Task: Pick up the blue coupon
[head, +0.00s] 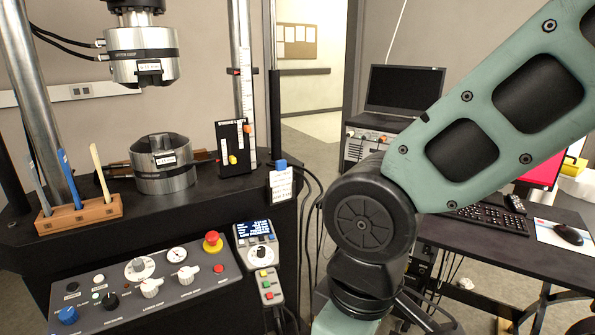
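The blue coupon (69,178) is a slim upright strip in the middle of a small wooden rack (95,212) at the left, on the dark top of the testing machine. It leans slightly to the left. A grey strip (38,190) stands to its left and a pale wooden-coloured strip (98,172) to its right in the same rack. The coupon's lower end is hidden inside the rack. My green arm crosses the right side of the picture, well apart from the rack. My gripper is out of view.
A lower grip (163,165) stands right of the rack, beneath an upper grip (142,55). A steel column (38,100) rises behind the rack. A control panel (140,285) with knobs and a red stop button (212,242) lies in front. A desk (500,255) stands right.

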